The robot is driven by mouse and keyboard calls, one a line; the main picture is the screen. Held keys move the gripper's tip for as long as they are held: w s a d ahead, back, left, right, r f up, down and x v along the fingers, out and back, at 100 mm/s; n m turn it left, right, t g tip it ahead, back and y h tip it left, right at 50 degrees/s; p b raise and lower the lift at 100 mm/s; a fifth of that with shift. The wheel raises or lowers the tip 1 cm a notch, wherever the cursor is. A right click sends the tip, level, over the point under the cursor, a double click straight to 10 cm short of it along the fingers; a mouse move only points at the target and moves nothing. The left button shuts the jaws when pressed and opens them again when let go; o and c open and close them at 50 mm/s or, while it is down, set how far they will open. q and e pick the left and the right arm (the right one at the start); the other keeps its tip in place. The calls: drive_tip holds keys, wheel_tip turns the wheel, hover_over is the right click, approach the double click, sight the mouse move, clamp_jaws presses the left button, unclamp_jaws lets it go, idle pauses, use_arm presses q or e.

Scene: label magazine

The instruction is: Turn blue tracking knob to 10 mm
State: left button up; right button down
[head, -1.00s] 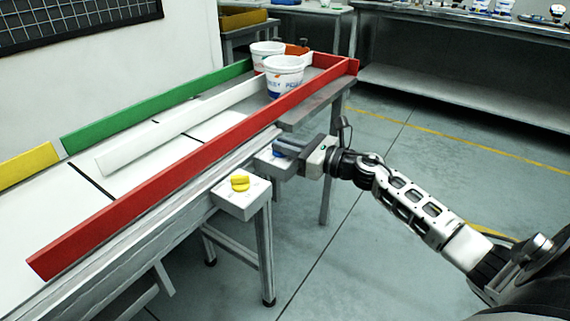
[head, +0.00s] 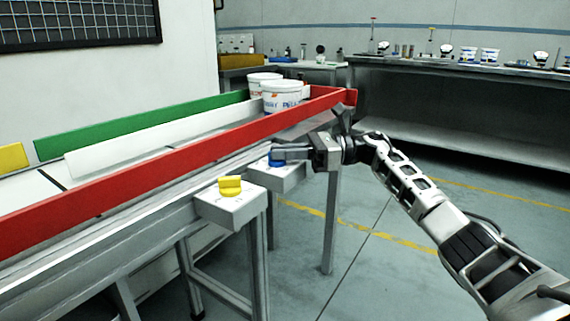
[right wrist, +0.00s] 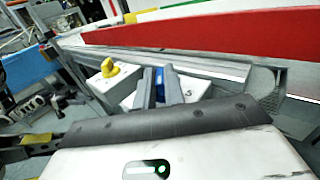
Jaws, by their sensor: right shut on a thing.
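The blue tracking knob (head: 275,160) sits on a white box at the side of the conveyor, partly hidden by my right gripper. My right gripper (head: 280,154) reaches in from the right and is shut on the blue knob. In the right wrist view the two fingers (right wrist: 160,90) stand on either side of the blue knob (right wrist: 158,76). Its dial marks are mostly hidden, so I cannot read its setting. My left gripper is not in view.
A yellow knob (head: 230,186) sits on a nearer white box (head: 228,207). Red (head: 130,179), white and green (head: 140,128) rails run along the conveyor. White tubs (head: 281,97) stand at its far end. A workbench (head: 450,80) lines the back. The floor at right is open.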

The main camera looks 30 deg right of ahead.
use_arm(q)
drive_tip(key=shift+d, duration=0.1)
use_arm(e)
drive_tip(key=shift+g, duration=0.3)
drive_tip(key=c, duration=1.5)
unclamp_jaws()
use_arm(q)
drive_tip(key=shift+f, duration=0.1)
use_arm(e)
drive_tip(key=v, duration=1.6)
drive_tip(key=shift+f, duration=0.25)
use_arm(q)
drive_tip(key=shift+p, duration=0.3)
